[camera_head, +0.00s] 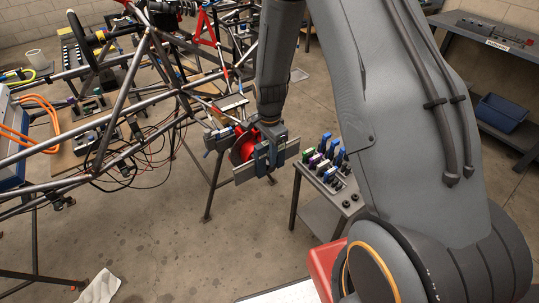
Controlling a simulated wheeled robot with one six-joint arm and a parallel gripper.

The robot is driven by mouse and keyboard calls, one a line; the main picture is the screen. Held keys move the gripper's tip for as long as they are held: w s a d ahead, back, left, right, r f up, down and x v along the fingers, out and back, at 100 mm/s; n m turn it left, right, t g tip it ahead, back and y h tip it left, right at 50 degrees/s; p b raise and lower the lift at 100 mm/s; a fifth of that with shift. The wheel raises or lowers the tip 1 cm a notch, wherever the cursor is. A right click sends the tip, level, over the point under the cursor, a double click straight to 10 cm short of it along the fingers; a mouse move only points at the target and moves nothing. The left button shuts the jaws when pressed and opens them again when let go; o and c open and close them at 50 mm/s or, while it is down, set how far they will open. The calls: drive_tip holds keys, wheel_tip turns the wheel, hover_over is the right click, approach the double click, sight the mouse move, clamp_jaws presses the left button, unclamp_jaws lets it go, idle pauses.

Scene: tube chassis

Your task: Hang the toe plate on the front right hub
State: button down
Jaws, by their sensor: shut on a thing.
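My gripper (268,155) is at the middle of the view, pointing down beside the red hub (243,150) at the corner of the tube chassis (130,80). It is shut on the toe plate (245,175), a flat grey metal plate that stands on edge and reaches out to both sides of the gripper. The plate is in front of the hub as seen from here and covers part of it. I cannot tell whether plate and hub touch. The fingertips are partly hidden by the gripper body.
A small grey cart (335,195) with blue, green and purple-handled tools stands just right of the gripper. Dark stands support the chassis. A workbench with a blue bin (501,112) is at the far right. A white cloth (100,287) lies on the open floor at lower left.

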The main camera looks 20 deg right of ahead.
drive_tip(key=c, duration=1.5)
unclamp_jaws()
wheel_tip(320, 180, up, 7)
drive_tip(key=shift+f+b, duration=0.15)
drive_tip(key=shift+b, duration=0.9)
drive_tip(key=shift+r, duration=0.55)
